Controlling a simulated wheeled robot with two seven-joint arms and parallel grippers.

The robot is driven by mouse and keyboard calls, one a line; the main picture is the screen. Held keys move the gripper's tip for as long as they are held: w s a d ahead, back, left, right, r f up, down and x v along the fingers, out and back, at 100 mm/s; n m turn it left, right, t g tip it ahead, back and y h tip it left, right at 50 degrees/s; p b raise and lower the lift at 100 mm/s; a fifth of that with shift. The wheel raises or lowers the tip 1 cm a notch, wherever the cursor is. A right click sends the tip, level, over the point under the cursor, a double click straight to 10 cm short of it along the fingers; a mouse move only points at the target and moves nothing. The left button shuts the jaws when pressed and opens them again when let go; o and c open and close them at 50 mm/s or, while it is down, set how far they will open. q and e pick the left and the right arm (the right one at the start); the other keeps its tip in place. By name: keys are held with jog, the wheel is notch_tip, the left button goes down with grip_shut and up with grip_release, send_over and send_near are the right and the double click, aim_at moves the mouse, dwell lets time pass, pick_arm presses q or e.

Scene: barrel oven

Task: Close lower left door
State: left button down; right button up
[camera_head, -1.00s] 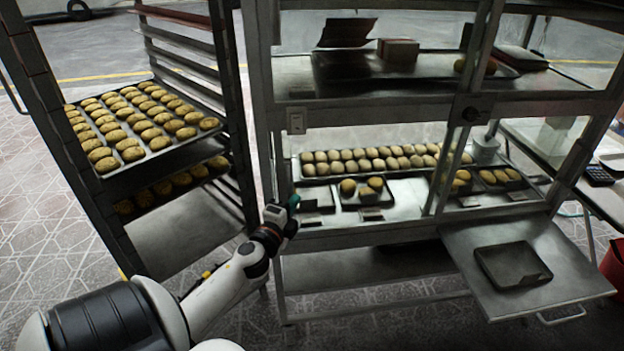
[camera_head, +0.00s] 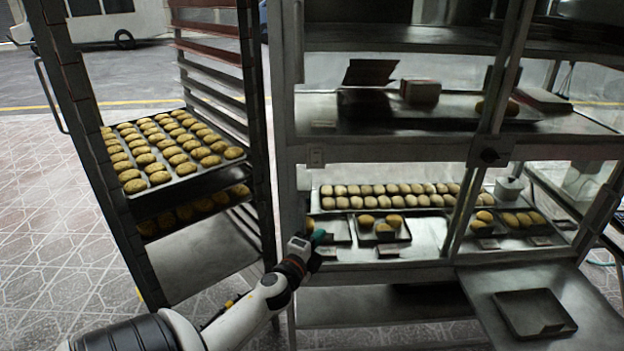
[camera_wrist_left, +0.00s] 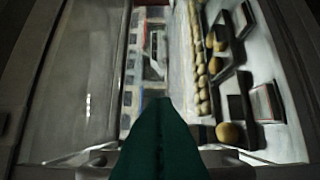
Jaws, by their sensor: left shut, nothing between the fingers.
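The lower left compartment (camera_head: 436,232) of the metal cabinet shows cookies on trays behind its front frame. I cannot clearly make out its door panel or tell how far it stands open. My left gripper (camera_head: 319,238), with green fingertips, is at the lower left corner of this compartment. It also shows in the left wrist view (camera_wrist_left: 162,135), fingers together and empty, pointing towards the cabinet front. Contact with the door or frame cannot be told. The lower right panel (camera_head: 590,305) is folded down flat. My right gripper is not in view.
A rack (camera_head: 262,130) with trays of cookies stands left of the cabinet, close to my left arm. A dark tray (camera_head: 535,312) lies on the folded-down panel. Tiled floor (camera_head: 50,240) is free at the far left.

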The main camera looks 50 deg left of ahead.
pick_arm(q)
jog(key=b+v, duration=0.1)
jog(key=v, duration=0.9)
jog(key=shift+d, duration=0.15)
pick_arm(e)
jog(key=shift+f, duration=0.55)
